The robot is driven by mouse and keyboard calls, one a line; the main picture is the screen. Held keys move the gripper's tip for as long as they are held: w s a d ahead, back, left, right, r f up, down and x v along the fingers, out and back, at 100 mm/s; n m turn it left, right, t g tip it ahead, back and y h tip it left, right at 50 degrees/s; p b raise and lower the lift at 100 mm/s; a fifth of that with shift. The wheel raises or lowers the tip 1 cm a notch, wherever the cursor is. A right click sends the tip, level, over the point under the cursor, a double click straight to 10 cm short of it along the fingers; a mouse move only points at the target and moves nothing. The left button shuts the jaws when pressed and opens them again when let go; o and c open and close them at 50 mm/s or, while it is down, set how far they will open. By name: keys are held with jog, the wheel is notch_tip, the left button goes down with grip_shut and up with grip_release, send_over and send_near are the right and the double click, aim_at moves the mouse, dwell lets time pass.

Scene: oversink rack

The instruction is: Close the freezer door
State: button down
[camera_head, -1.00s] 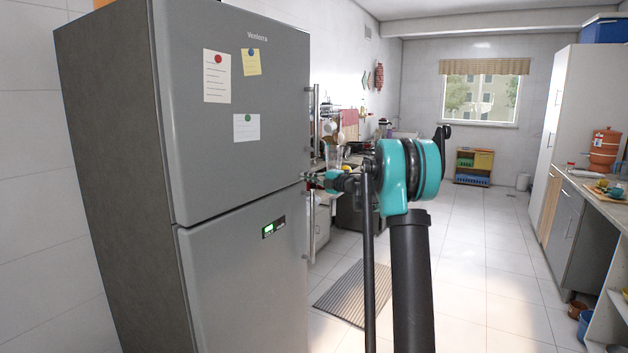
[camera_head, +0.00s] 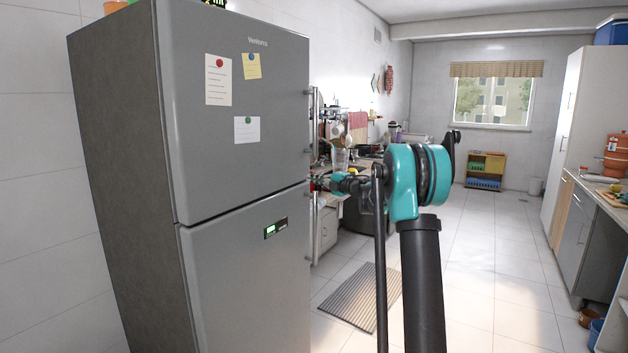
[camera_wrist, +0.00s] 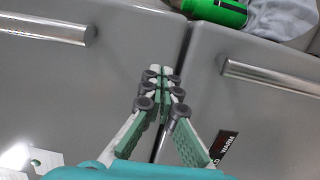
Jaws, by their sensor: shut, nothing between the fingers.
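The grey fridge-freezer has an upper door (camera_head: 235,120) with pinned notes and a lower door (camera_head: 250,285) with a small lit display (camera_head: 275,228). Both doors look flush or nearly so with the cabinet; I cannot tell if either is slightly ajar, nor which is the freezer. The upper handle (camera_head: 314,120) and lower handle (camera_head: 316,235) are on the right edge. My gripper (camera_wrist: 160,75) is shut and empty, in front of the seam between the doors in the wrist view. In the head view it is small by the doors' right edge; contact is unclear.
A cluttered counter (camera_head: 345,200) stands beyond the fridge. A striped mat (camera_head: 365,298) lies on the floor. Cabinets (camera_head: 575,225) line the right side, and open tiled floor (camera_head: 480,260) lies between. The wrist view shows a green can (camera_wrist: 217,10) beyond the door edges.

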jog(key=s+d+r+m+t+h, duration=0.2)
jog(key=s+d+m+t+h, duration=0.25)
jog(key=d+m, duration=0.2)
jog(key=s+d+r+m+t+h, duration=0.35)
jog(key=s+d+m, duration=0.2)
jog(key=d, duration=0.25)
jog(key=s+d+f+m+g+h, duration=0.3)
jog(key=s+d+f+m+h, duration=0.3)
jog(key=s+f+m+h, duration=0.3)
jog(key=s+a+f+m+g+y, duration=0.1)
jog(key=s+a+f+m+g, duration=0.1)
jog(key=s+f, duration=0.7)
jog(key=s+a+f+m+g+y, duration=0.1)
jog(key=s+a+f+g, duration=0.3)
jog(key=s+f, duration=0.6)
jog(key=s+a+f+m+g+y, duration=0.1)
jog(key=s+a+f+m+g, duration=0.2)
jog(key=s, duration=1.6)
notch_tip(320, 180, down, 7)
jog(key=g, duration=0.3)
jog(key=shift+s+r+m+g+y, duration=0.15)
jog(key=shift+s+m+g+y, duration=0.15)
jog(key=shift+g, duration=0.1)
jog(key=shift+w, duration=0.1)
